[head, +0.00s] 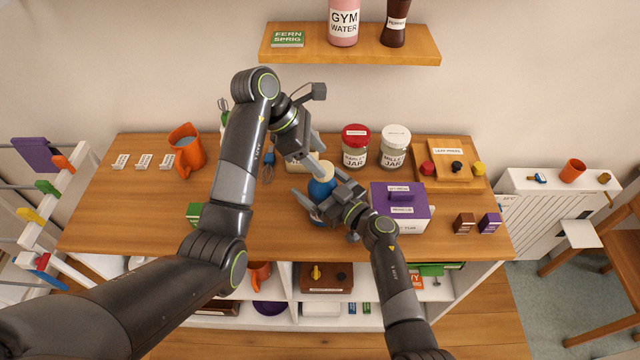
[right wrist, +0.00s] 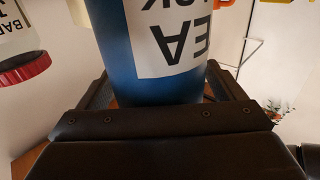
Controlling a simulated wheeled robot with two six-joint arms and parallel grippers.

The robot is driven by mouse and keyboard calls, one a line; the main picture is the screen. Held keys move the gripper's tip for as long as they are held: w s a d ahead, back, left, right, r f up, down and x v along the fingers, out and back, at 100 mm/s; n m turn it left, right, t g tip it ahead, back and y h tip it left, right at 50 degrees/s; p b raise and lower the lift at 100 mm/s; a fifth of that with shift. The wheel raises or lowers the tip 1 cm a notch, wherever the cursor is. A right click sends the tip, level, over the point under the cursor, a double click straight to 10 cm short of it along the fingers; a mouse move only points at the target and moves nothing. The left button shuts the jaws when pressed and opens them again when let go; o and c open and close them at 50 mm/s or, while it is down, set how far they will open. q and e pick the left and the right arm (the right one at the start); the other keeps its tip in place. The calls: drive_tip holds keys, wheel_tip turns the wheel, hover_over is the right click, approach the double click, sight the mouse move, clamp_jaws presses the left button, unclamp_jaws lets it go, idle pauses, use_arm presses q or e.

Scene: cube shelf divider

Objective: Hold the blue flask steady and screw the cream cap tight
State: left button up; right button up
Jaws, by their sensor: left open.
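The blue flask (head: 321,188) stands on the wooden counter, left of the purple-lidded box. Its blue side and white label, upside down here, fill the middle of the right wrist view (right wrist: 122,60). The cream cap (head: 327,168) shows at the flask's top, partly behind my left gripper. I cannot tell how tightly it sits. My right gripper (head: 318,193) is shut on the flask's body, with one finger on each side. My left gripper (head: 319,157) is open, tilted down from upper left, its fingertips close to the cap. Contact with the cap is unclear.
A red-lidded jar (head: 355,146) and white-lidded jar (head: 394,146) stand behind to the right. The purple-lidded box (head: 415,218) is close to my right gripper. An orange pitcher (head: 186,150) is at left. A wall shelf (head: 390,50) hangs above.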

drive_tip(key=c, duration=1.3)
drive_tip(key=shift+s+f, duration=0.1)
drive_tip(key=shift+f, duration=0.15)
drive_tip(key=o, duration=0.5)
drive_tip(key=c, duration=0.3)
use_arm(q)
drive_tip(key=shift+o, duration=0.5)
